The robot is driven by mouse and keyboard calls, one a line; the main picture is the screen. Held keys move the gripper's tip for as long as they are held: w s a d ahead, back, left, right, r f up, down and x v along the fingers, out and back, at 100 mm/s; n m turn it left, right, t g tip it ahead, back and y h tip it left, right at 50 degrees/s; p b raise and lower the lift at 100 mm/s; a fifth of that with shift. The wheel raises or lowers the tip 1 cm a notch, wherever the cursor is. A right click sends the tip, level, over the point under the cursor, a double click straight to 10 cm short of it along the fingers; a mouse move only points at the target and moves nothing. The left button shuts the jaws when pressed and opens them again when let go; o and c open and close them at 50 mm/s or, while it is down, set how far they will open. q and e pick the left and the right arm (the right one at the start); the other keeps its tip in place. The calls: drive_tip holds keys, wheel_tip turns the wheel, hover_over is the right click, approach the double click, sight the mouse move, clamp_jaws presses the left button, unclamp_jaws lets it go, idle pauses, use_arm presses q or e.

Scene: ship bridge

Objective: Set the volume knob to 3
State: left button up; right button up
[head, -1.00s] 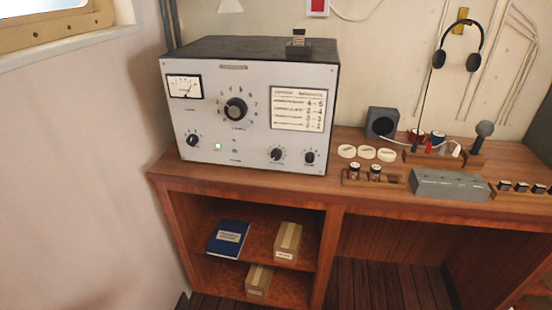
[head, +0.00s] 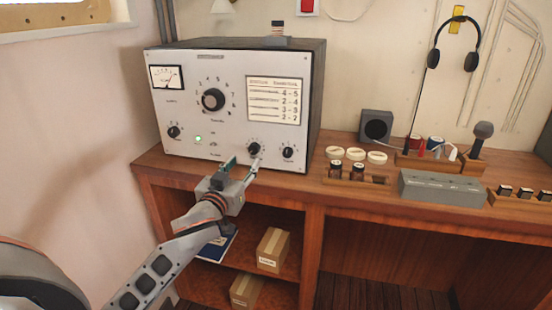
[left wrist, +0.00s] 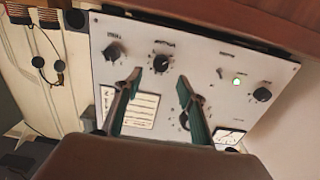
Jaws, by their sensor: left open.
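The grey radio set (head: 225,105) stands on the desk with its white front facing me. Its knob labels are too small to read, so I cannot tell which is the volume knob. The lower middle knob (head: 254,148) is black and round; a lower right knob (head: 288,152), lower left knob (head: 173,132) and large centre dial (head: 213,100) also show. My left gripper (head: 242,165) is open before the panel, just below the lower middle knob. In the left wrist view that knob (left wrist: 162,63) appears between and beyond the green fingertips (left wrist: 158,80), apparently untouched. My right gripper is out of view.
The desk edge (head: 220,186) runs just below the radio. White discs (head: 355,154), a grey box (head: 443,187) and a small speaker (head: 376,125) stand to the right. Boxes (head: 272,250) lie on the shelf below. A wall borders the left side.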

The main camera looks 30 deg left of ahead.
sight(253, 150)
use_arm(q)
drive_tip(key=x, duration=0.8)
drive_tip(key=shift+s+a+r, duration=0.1)
drive_tip(key=c, duration=1.1)
